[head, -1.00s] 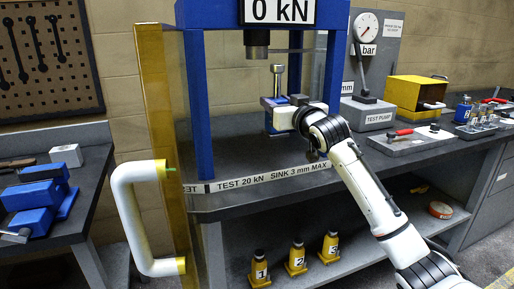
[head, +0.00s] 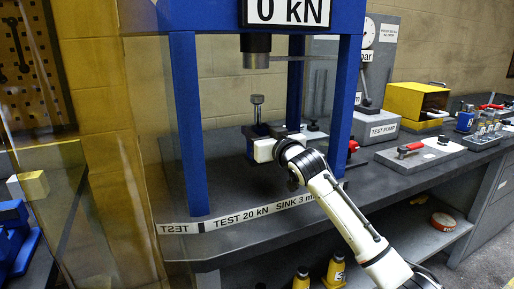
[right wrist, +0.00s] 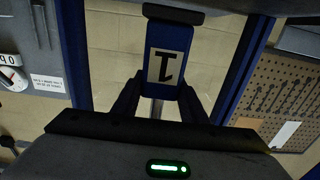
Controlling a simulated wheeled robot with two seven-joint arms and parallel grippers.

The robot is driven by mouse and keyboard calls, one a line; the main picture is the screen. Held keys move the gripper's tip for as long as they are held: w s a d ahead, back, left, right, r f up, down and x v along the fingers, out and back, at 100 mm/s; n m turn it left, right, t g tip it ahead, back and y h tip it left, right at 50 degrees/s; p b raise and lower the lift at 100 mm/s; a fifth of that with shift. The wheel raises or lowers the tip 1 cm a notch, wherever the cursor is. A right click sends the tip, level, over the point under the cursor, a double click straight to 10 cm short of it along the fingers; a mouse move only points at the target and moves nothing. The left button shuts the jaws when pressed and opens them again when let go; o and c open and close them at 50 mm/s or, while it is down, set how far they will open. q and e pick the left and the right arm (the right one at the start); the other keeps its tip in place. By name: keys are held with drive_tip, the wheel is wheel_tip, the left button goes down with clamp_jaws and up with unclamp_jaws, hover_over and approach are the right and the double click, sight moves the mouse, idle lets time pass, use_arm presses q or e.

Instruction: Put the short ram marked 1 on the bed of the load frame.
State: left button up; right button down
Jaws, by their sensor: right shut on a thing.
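The short ram marked 1 has a blue body (head: 252,150) and a bright rod with a dark cap (head: 257,101). It stands upright between the posts of the blue load frame (head: 187,120). My right gripper (head: 262,146) is shut on it from the front right. In the right wrist view the ram (right wrist: 168,62) shows a white label with a 1, upside down, between the fingers. The bed (head: 235,192) is dark grey; I cannot tell whether the ram touches it. The dark press head (head: 256,50) is above the rod with a clear gap. My left gripper is not in view.
A yellow-edged clear guard (head: 95,190) stands at the left. A label strip (head: 250,216) runs along the bed's front edge. Right of the frame are the test pump (head: 385,131), a yellow box (head: 415,101) and a grey plate with a red-handled tool (head: 422,150).

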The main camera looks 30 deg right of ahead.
drive_tip(key=shift+f, duration=1.7)
drive_tip(key=c, duration=1.1)
unclamp_jaws()
drive_tip(key=shift+f, duration=0.25)
drive_tip(key=shift+s, duration=0.1)
drive_tip(key=s, duration=1.1)
drive_tip(key=shift+s+a, duration=0.35)
drive_tip(key=shift+s, duration=0.05)
